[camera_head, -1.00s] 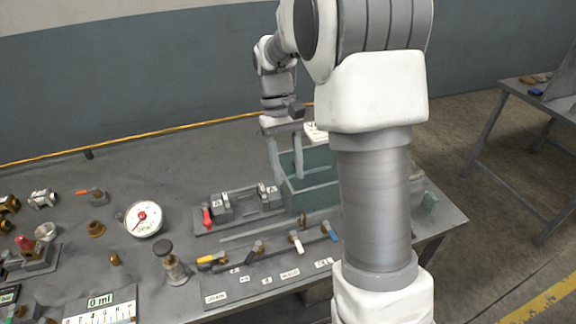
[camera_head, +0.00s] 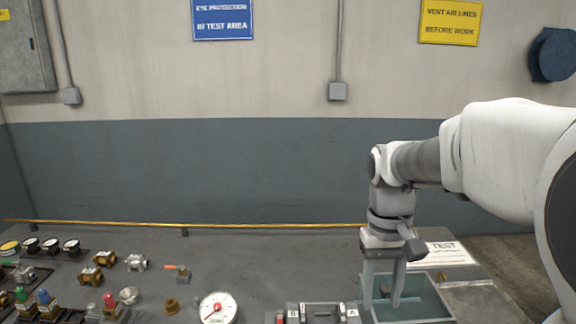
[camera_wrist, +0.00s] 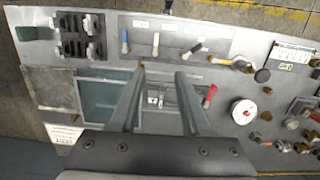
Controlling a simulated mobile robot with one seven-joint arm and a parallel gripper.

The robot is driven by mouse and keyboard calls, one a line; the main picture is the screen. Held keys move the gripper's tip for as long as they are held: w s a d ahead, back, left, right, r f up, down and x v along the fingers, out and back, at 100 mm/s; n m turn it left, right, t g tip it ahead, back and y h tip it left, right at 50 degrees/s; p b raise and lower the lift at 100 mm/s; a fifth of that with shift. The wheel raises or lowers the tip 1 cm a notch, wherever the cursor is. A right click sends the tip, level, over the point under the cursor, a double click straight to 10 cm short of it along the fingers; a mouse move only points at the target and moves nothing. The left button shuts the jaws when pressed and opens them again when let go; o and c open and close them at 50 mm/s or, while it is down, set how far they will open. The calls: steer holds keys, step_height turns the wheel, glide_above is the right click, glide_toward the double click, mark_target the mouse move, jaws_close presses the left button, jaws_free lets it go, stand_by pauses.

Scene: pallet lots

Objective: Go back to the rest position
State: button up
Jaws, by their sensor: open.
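My gripper (camera_head: 383,298) points down above the work table, over the left part of a teal open tank (camera_head: 430,304). Its two long grey fingers stand apart, with nothing held between them. In the wrist view the open fingers (camera_wrist: 161,72) reach over the table, and the tank (camera_wrist: 98,92) lies on their left. A small dark shape shows between the fingers in the head view; I cannot tell what it is. A grey clamp-like fixture (camera_head: 322,313) with lettered labels stands just left of the tank.
A white round gauge (camera_head: 218,308) and several brass fittings (camera_head: 92,275) lie further left. A white TEST card (camera_head: 447,253) is behind the tank. A yellow pipe (camera_head: 270,225) runs along the wall at the back edge. In the wrist view, coloured-handle valves (camera_wrist: 156,42) line a panel.

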steer(key=s+a+r+t, duration=0.2)
steer(key=s+t, duration=0.4)
steer(key=s, duration=0.6)
steer(key=shift+s+a+r+t, duration=0.2)
steer(key=shift+r+t, duration=0.2)
steer(key=shift+r, duration=0.25)
steer(key=shift+d, duration=0.1)
